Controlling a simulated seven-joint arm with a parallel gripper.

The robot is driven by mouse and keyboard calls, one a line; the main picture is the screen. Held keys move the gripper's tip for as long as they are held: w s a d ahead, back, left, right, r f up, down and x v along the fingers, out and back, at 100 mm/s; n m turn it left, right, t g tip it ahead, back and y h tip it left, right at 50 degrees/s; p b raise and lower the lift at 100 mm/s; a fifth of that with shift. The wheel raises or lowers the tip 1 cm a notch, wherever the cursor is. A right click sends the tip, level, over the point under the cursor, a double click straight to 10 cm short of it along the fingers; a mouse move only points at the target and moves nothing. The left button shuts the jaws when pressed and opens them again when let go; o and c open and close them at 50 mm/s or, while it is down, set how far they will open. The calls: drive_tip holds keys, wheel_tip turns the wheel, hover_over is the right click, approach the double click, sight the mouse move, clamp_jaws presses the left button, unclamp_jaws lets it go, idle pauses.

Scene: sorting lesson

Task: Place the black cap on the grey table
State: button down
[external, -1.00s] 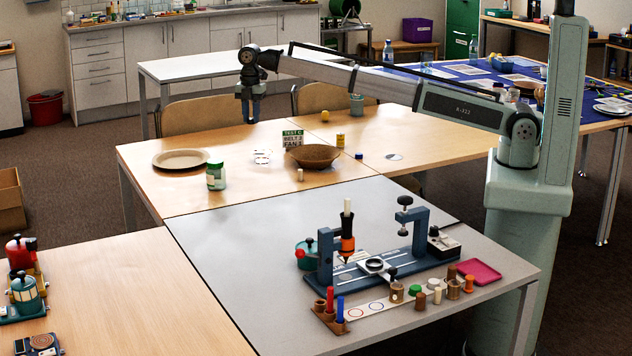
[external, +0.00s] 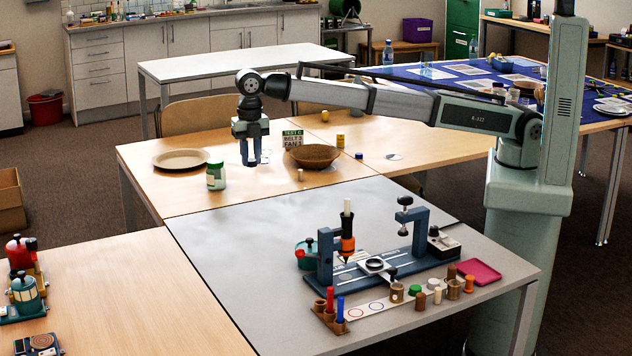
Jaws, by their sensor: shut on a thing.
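My gripper (external: 251,163) points straight down at the wooden table, between the green-lidded jar and the brown bowl. The grey table (external: 225,240) stands nearer the camera, joined to the front edge of the wooden table (external: 190,195). Its left part is bare.
The green-lidded jar (external: 216,176) stands close left of my gripper, the brown bowl (external: 312,156) close right. A blue fixture (external: 325,262) and several small pegs crowd the grey table's right half. A pink tray (external: 480,272) lies there too.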

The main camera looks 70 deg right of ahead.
drive_tip(key=s+a+n, duration=0.3)
drive_tip(key=s+a, duration=0.7)
drive_tip(key=a, duration=0.1)
drive_tip(key=n, duration=0.7)
hover_over(384, 321)
drive_tip(key=shift+f, duration=10.5)
drive_tip(key=shift+f, duration=0.15)
drive_tip(key=c, duration=0.9)
unclamp_jaws()
